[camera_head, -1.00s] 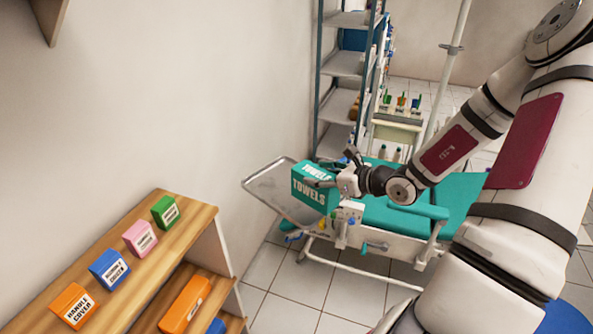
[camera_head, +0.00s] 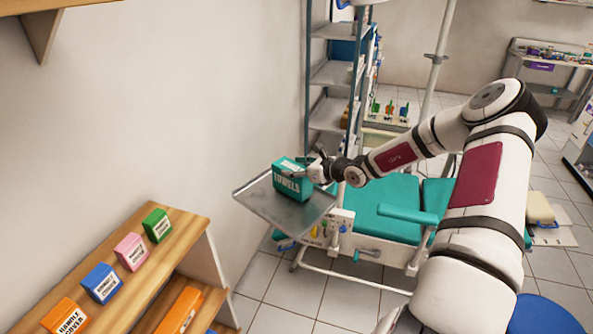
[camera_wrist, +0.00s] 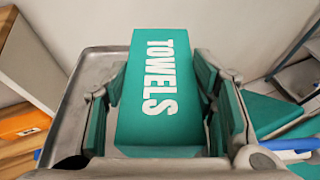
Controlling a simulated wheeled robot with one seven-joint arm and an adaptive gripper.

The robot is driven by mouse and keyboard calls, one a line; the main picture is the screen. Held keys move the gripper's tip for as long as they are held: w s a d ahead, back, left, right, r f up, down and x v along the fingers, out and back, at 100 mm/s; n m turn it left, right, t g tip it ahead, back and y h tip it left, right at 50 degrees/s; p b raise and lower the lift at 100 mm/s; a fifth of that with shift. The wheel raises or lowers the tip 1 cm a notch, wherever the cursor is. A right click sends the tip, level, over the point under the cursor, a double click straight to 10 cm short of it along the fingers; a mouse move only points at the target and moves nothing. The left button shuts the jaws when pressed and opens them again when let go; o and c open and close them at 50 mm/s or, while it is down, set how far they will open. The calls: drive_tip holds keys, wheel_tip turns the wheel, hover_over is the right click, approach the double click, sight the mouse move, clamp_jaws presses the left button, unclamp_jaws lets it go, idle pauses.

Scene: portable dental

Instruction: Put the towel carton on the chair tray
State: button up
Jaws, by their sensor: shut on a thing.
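The towel carton (camera_head: 291,181) is a teal box with white "TOWELS" lettering. It is over the grey metal chair tray (camera_head: 262,205), toward the tray's far right part; I cannot tell whether its underside touches the tray. My gripper (camera_head: 308,172) is shut on the carton from the right side. In the wrist view the carton (camera_wrist: 158,95) sits between my two finger pads, with the tray (camera_wrist: 72,125) behind and to the left of it. The carton's lower face is hidden.
The teal dental chair (camera_head: 390,205) stands right of the tray. A wooden shelf (camera_head: 170,245) at the lower left bears several small boxes, among them a green one (camera_head: 157,225) and a pink one (camera_head: 131,251). A metal rack (camera_head: 330,75) stands behind. The tray's near left part is bare.

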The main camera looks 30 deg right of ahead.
drive_tip(key=shift+f, duration=0.35)
drive_tip(key=o, duration=1.3)
drive_tip(key=shift+f, duration=0.15)
drive_tip(key=shift+c, duration=0.2)
